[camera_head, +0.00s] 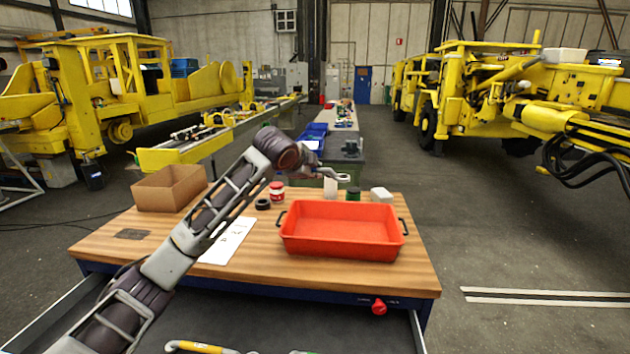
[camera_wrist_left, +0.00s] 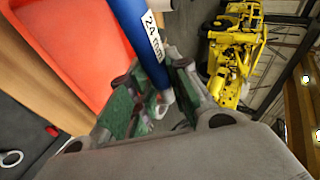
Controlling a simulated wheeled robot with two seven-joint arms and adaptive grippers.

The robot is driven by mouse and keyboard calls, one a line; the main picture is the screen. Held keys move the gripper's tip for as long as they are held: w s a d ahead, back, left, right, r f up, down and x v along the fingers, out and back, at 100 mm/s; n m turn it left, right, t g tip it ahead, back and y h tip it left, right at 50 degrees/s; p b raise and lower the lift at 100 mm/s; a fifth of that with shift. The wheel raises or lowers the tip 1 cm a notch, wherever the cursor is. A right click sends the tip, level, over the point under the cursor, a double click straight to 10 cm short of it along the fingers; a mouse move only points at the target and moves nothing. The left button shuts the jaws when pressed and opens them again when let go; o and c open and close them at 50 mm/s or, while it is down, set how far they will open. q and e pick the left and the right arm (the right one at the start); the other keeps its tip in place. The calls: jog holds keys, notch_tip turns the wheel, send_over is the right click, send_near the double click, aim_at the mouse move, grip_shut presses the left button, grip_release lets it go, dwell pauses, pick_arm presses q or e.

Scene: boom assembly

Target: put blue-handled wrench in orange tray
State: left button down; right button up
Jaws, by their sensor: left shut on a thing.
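The blue-handled wrench (camera_wrist_left: 140,28) shows in the left wrist view as a blue handle with a white "24 mm" label. My left gripper (camera_wrist_left: 158,92) is shut on this handle; the wrench's far end is cut off by the frame. In the head view my left gripper (camera_head: 325,172) is small and partly behind my wrist, and appears just above the back edge of the orange tray (camera_head: 341,247). The tray looks empty and sits on the wooden table. It also shows in the left wrist view (camera_wrist_left: 75,45), beside the handle. My right gripper is not in view.
On the wooden table (camera_head: 400,275) are a cardboard box (camera_head: 169,189), a white paper (camera_head: 229,240), a red-and-white jar (camera_head: 277,191), a black ring (camera_head: 262,204) and a white block (camera_head: 381,195). An open drawer (camera_head: 270,330) in front holds a yellow-handled tool (camera_head: 195,347).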

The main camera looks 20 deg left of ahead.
pick_arm(q)
jog(key=shift+w+a, duration=0.6)
jog(key=shift+a, duration=0.1)
notch_tip(320, 180, down, 12)
jog(key=d+m+g+h, duration=0.1)
jog(key=d+m+h, duration=0.1)
jog(key=m+h, duration=0.4)
jog(key=shift+s+f+g, duration=0.15)
jog(key=shift+f+g, duration=0.05)
jog(key=shift+g, duration=0.1)
jog(key=shift+m, duration=0.3)
jog(key=shift+h, duration=0.3)
